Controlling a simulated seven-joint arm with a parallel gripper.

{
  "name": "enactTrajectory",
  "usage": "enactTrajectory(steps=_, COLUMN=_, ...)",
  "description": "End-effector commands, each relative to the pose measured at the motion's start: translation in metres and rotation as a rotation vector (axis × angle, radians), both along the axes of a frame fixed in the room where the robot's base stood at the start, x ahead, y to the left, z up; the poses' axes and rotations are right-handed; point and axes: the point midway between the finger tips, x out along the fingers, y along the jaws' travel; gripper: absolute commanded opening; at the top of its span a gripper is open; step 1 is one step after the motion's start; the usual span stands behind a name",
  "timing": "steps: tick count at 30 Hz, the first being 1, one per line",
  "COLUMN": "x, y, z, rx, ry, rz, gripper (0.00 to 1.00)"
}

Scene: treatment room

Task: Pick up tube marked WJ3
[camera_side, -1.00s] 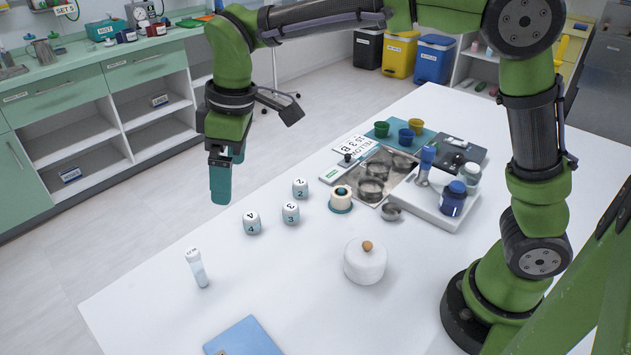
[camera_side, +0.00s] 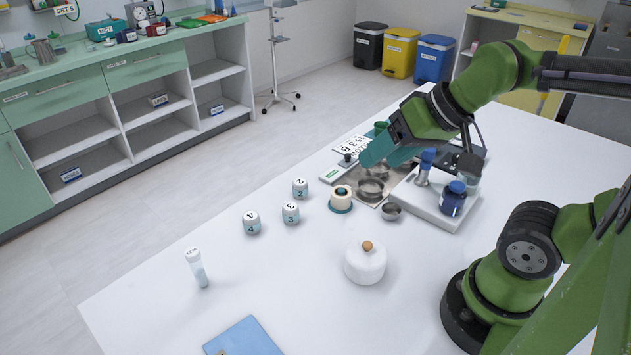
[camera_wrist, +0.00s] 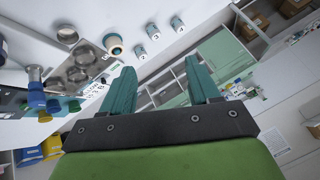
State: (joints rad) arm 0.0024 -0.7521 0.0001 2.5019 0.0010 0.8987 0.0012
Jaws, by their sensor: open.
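A clear tube with a white cap (camera_side: 198,268) stands upright on the white table near its left front edge. Small lettering on its cap is too small to read. My gripper (camera_side: 372,158) is over the far part of the table, above the metal tray and well apart from the tube. In the wrist view my gripper (camera_wrist: 164,84) shows two teal fingers spread apart with nothing between them. The tube does not clearly show in the wrist view.
The table around the tube is clear.

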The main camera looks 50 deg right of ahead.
Motion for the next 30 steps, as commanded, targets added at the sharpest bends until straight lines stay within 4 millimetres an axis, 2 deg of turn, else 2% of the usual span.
enactTrajectory(steps=8, x=0.000, y=0.001, z=0.000, rx=-0.001, ry=0.001, rz=0.006, gripper=0.58)
enactTrajectory(steps=11, x=0.001, y=0.007, z=-0.008, rx=-0.001, ry=0.036, rz=0.033, gripper=0.58)
enactTrajectory(steps=14, x=0.012, y=0.019, z=-0.015, rx=-0.005, ry=0.093, rz=0.078, gripper=0.58)
enactTrajectory(steps=17, x=0.038, y=0.035, z=-0.013, rx=-0.020, ry=0.152, rz=0.142, gripper=0.58)
enactTrajectory(steps=23, x=0.098, y=0.082, z=-0.010, rx=-0.077, ry=0.281, rz=0.273, gripper=0.58)
enactTrajectory(steps=30, x=0.166, y=0.153, z=-0.029, rx=-0.178, ry=0.425, rz=0.400, gripper=0.58)
